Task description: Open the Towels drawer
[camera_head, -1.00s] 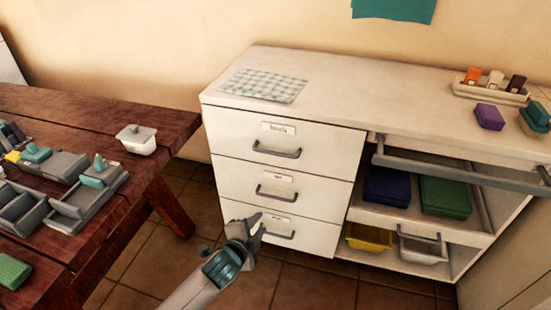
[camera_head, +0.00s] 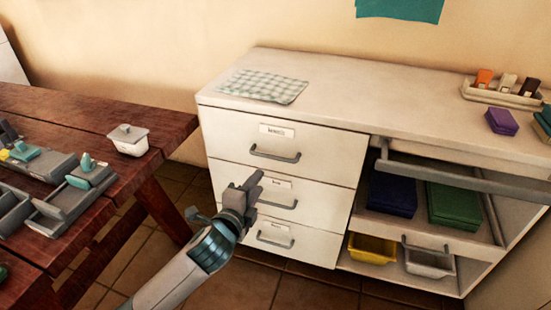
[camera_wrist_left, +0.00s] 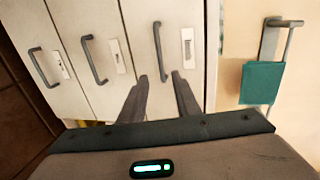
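The white cabinet has three stacked drawers, all shut. The top drawer (camera_head: 225,135) has a label (camera_head: 277,131) whose small print is blurred but could read Towels, and a grey bar handle (camera_head: 275,154). In the left wrist view, turned sideways, the top drawer's handle (camera_wrist_left: 159,50) is the rightmost of three. My left gripper (camera_head: 252,183) is in front of the middle drawer, below the top handle, and partly covers the middle handle (camera_head: 280,203). In the wrist view its fingers (camera_wrist_left: 161,78) are apart and empty, pointing toward the top drawer's handle area. My right gripper is not in view.
Tiled floor lies between.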

